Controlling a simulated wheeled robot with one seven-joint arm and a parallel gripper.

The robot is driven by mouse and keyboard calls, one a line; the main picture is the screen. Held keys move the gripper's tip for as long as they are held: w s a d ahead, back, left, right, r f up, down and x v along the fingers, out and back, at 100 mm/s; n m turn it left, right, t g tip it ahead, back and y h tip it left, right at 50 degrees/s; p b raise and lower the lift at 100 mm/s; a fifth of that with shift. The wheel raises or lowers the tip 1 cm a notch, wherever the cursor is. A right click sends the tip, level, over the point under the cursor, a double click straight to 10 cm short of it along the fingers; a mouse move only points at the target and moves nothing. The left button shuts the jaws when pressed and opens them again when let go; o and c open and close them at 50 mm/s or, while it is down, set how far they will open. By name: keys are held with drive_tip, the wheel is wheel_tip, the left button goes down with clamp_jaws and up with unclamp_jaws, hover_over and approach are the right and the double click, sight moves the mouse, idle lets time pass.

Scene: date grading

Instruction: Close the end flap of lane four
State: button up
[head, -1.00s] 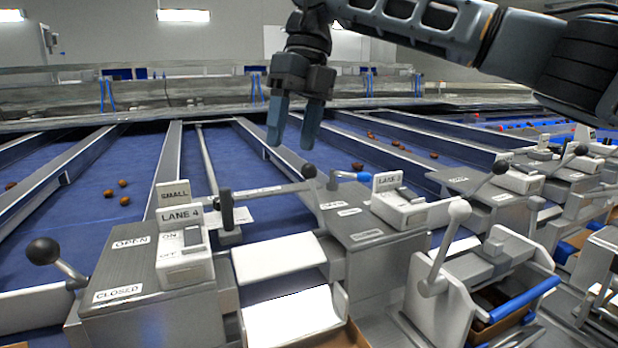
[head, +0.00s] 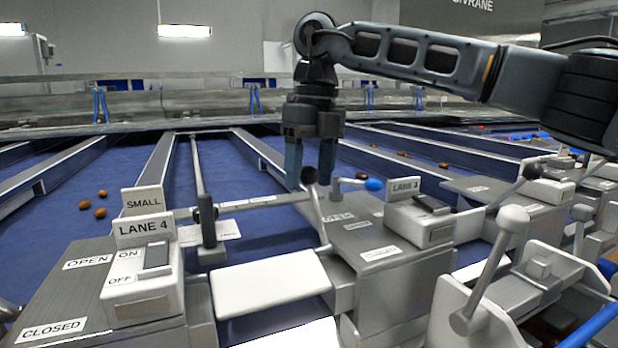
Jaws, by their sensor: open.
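The white box marked LANE 4 (head: 146,230) stands at the lower left, with an OPEN plate (head: 88,263) and a CLOSED plate (head: 52,329) beside it. A lever with a black ball (head: 309,175) stands nearly upright between lane four and the lane three box, near the OPEN end of that box's plates. My gripper (head: 310,172) is open and empty, fingers pointing down. In the picture its fingertips lie on either side of the black ball; no contact is visible and I cannot tell the depth. I cannot make out the end flap itself.
The LANE 3 box (head: 420,222) stands to the right, with a blue-ended handle (head: 373,185) behind. A black upright handle (head: 207,225) stands near the lane four box. Several dates lie on the blue belts.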

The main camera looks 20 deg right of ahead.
drive_tip(key=shift+a+f, duration=0.1)
drive_tip(key=shift+f, duration=0.5)
clamp_jaws()
idle(0.3)
